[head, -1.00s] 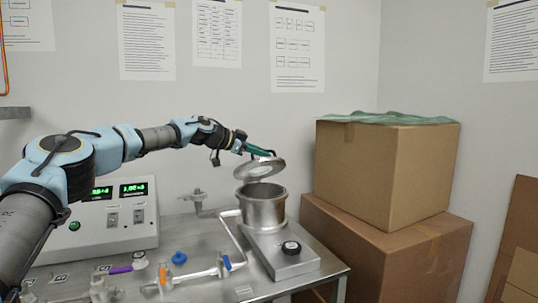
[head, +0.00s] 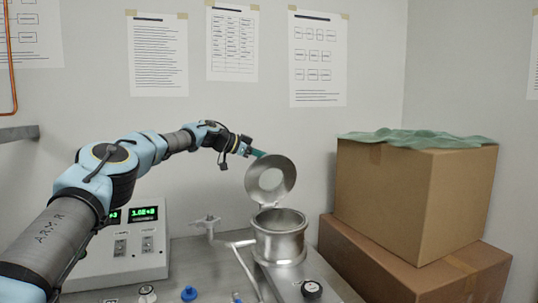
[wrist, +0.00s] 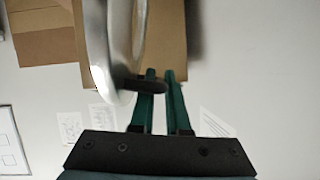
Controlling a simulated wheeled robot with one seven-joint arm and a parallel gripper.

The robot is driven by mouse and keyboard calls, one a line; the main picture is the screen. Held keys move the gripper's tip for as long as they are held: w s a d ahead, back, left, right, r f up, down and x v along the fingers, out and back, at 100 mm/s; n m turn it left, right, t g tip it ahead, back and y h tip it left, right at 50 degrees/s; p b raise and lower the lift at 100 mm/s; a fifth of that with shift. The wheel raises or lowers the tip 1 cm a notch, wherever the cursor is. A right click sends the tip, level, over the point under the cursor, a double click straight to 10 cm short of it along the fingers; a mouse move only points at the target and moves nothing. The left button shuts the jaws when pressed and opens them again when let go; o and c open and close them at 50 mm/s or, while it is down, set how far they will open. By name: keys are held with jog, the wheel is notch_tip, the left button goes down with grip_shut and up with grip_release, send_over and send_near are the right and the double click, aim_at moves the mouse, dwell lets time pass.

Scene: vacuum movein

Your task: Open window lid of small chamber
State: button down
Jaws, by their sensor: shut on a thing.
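The small chamber (head: 279,246) is a round metal pot on the bench, with its top opening uncovered. Its window lid (head: 287,174), a metal ring with a round window, stands steeply tilted above the chamber's back rim. My gripper (head: 258,153) is at the lid's upper edge, its green fingers partly hidden behind the lid. In the wrist view, the lid (wrist: 98,50) shows edge-on at the left. There my gripper (wrist: 160,76) is shut on a dark tab (wrist: 152,86) at the lid's edge.
A control box (head: 135,240) with green displays stands left of the chamber, below my arm. A black knob (head: 311,289) is in front of the chamber. Stacked cardboard boxes (head: 385,195) with a green cloth (head: 420,138) stand at the right. The wall is behind the lid.

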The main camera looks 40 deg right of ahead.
jog(key=shift+w+f, duration=0.1)
jog(key=shift+w, duration=0.15)
jog(key=c, duration=1.2)
grip_release()
jog(key=shift+w+a, duration=0.1)
jog(key=shift+a, duration=0.05)
jog(key=shift+b+v, duration=2.5)
jog(key=shift+v, duration=2.7)
